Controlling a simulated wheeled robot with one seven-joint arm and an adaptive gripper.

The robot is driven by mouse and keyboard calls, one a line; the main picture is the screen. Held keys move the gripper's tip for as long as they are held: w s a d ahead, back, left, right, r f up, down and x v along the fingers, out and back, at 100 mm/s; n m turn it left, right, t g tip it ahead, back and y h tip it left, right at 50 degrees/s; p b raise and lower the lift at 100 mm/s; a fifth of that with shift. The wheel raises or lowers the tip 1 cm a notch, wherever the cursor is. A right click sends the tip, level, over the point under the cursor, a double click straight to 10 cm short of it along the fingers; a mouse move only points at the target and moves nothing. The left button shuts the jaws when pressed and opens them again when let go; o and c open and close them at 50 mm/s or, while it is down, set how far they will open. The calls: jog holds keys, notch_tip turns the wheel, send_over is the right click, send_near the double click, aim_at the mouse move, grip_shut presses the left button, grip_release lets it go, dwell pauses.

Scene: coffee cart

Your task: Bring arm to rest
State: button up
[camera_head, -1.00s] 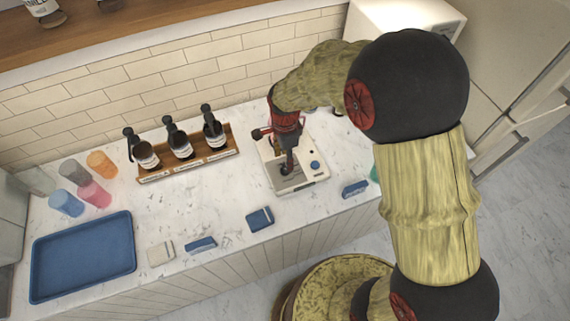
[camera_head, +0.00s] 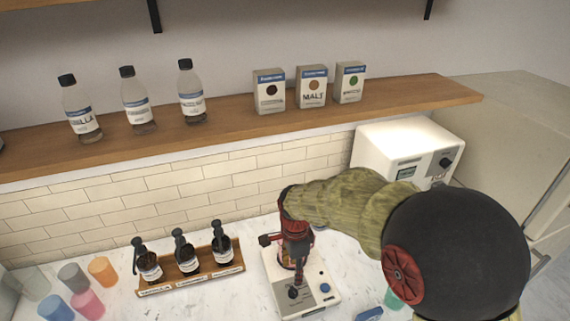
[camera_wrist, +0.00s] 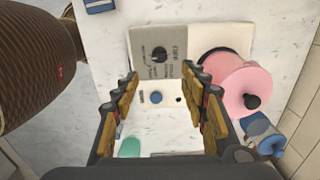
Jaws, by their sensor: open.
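My gripper (camera_wrist: 162,78) is open and empty in the wrist view, its two fingers spread apart. Between and beyond the fingers lies a white and grey machine (camera_wrist: 155,50) with a black dial and a blue button. In the head view my gripper (camera_head: 296,262) points down over this machine (camera_head: 322,298), and its fingertips are hard to make out. Whether they touch the machine cannot be told. My arm reaches in from the right, bent at a large black joint.
A rack (camera_head: 190,274) with several dark pump bottles stands left of the machine. Coloured cups, including an orange cup (camera_head: 102,270), are farther left. A white appliance (camera_head: 400,150) stands behind my arm. A wooden shelf (camera_head: 230,128) above holds bottles and boxes. A pink object (camera_wrist: 240,82) is beside the fingers.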

jog(key=s+d+r+n+t+b, duration=0.2)
jog(key=s+d+r+n+b, duration=0.2)
jog(key=s, duration=0.6)
jog(key=s+d+r+n+t+b, duration=0.3)
jog(key=s+d+r+n+b, duration=0.2)
jog(key=s+d+n, duration=0.5)
jog(key=shift+d+r+n+t, duration=0.25)
jog(key=shift+r+n, duration=0.25)
jog(key=shift+r, duration=0.9)
jog(key=shift+c, duration=1.3)
